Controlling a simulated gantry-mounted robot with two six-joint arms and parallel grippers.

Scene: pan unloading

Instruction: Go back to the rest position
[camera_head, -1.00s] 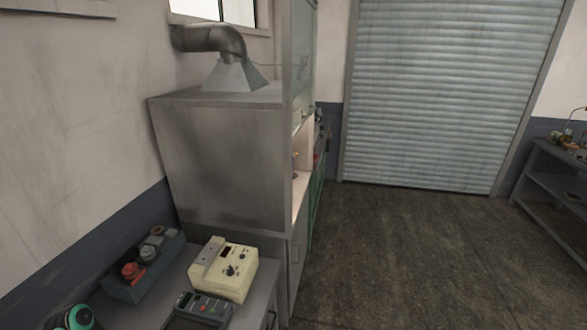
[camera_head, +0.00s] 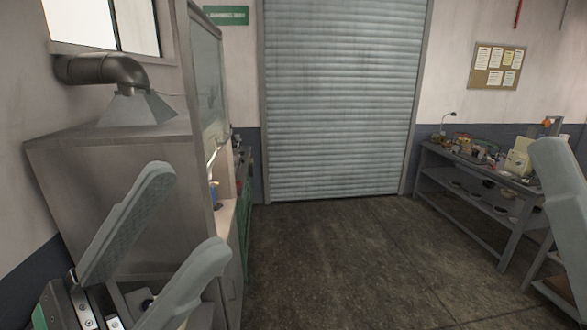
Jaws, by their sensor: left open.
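My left gripper (camera_head: 188,208) is at the lower left of the head view. Its two long grey fingers point up and are spread apart with nothing between them. It shows in front of the metal fume cabinet (camera_head: 110,185). At the right edge, one grey finger of my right gripper (camera_head: 566,195) shows in front of the workbench. Its other finger is out of view, so its opening cannot be told. No pan is in view.
The fume cabinet with its bent duct (camera_head: 105,70) stands on the left. A workbench (camera_head: 470,215) with small items stands on the right. Bare floor (camera_head: 345,260) lies between them, up to a closed roller shutter (camera_head: 340,100).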

